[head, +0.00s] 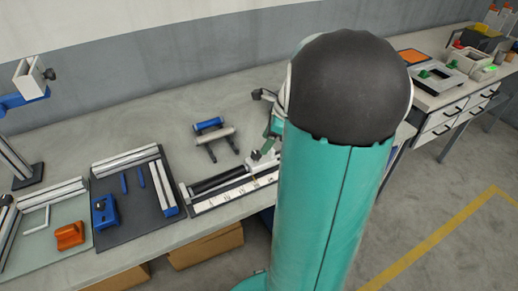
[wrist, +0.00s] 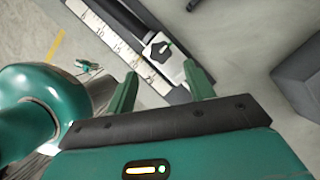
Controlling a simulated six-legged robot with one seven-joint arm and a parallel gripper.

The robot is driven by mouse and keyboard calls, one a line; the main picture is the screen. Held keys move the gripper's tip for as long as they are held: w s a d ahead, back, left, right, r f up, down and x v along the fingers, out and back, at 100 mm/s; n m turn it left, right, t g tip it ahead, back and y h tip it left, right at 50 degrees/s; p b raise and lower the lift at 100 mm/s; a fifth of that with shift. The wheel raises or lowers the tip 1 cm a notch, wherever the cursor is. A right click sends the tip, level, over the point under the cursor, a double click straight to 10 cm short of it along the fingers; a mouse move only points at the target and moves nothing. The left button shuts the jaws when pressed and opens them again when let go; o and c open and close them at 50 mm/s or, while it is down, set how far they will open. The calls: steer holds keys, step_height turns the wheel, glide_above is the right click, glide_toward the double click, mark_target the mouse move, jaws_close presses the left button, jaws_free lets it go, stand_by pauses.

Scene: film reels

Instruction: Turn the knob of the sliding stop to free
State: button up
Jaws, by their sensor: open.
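The sliding stop (wrist: 172,66) is a pale block on a dark rail beside a white scale (wrist: 112,42). In the wrist view my gripper (wrist: 160,70) is open, one green finger on each side of the stop, with nothing held. The knob shows just beyond the fingertips, between them; I cannot tell how far above it they are. In the head view the stop (head: 262,162) is partly hidden by my arm.
The grey bench (head: 150,120) carries a blue-and-white handled piece (head: 213,135) behind the rail and a dark board with blue parts (head: 135,205) to its left. A farther bench with drawers (head: 440,118) stands at right. Cardboard boxes (head: 205,247) sit below.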

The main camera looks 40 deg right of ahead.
mark_target(257, 154)
steer(key=x, duration=0.4)
steer(key=shift+w+a+f, duration=0.1)
steer(key=shift+w+f, duration=0.05)
steer(key=shift+f, duration=0.05)
steer(key=shift+w+a+f, duration=0.1)
steer(key=shift+w+f, duration=0.2)
steer(key=shift+f, duration=0.15)
steer(key=shift+c, duration=0.2)
steer(key=c, duration=0.9)
